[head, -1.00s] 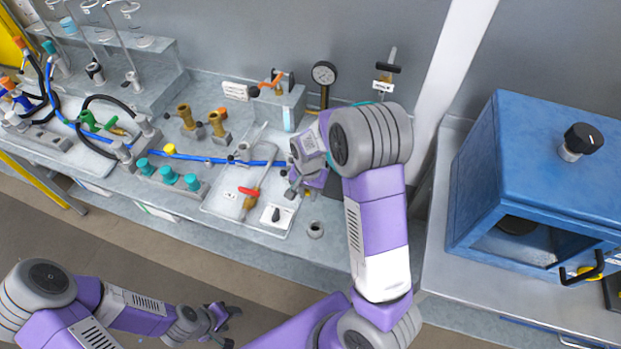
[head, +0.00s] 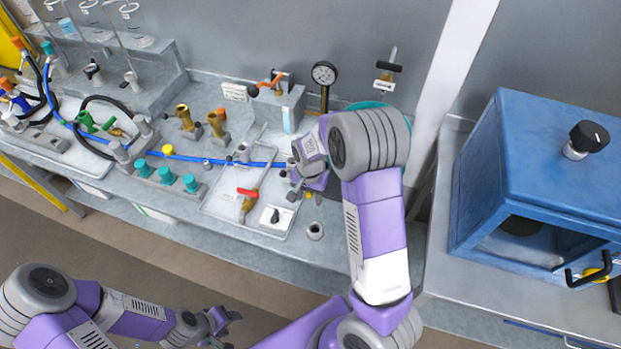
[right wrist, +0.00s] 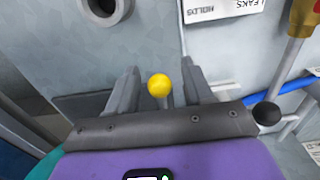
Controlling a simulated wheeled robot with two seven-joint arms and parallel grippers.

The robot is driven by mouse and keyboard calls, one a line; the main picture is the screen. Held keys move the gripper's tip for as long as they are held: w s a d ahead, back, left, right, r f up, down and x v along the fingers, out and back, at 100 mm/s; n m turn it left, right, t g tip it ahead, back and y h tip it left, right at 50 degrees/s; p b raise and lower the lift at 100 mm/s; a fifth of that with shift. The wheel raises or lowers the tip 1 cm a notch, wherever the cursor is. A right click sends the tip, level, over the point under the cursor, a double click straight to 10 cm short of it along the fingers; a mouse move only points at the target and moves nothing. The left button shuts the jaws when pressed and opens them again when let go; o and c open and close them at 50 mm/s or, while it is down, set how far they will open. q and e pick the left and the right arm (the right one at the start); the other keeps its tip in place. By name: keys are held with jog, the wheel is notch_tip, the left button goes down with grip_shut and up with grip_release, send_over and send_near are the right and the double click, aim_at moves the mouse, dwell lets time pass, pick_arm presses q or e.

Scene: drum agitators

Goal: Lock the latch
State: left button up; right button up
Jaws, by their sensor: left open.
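A yellow ball knob (right wrist: 158,85) on a short grey stem shows in the right wrist view, between the two fingers of my right gripper (right wrist: 160,88). The fingers stand apart with gaps on both sides of the knob. My left gripper (head: 224,320) is open and empty, low in front of the bench.
A red-handled valve (head: 247,193), a switch plate (head: 276,216) and a grey ring (head: 315,230) lie close to the right gripper. A black ball (right wrist: 267,113) shows at its right. A blue hose (head: 240,163) runs behind. A blue cabinet (head: 540,170) stands far right.

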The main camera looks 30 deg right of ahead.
dwell(0.3)
notch_tip(320, 180, up, 9)
jog(key=p, duration=0.7)
jog(key=shift+r+p, duration=0.1)
jog(key=shift+p, duration=0.2)
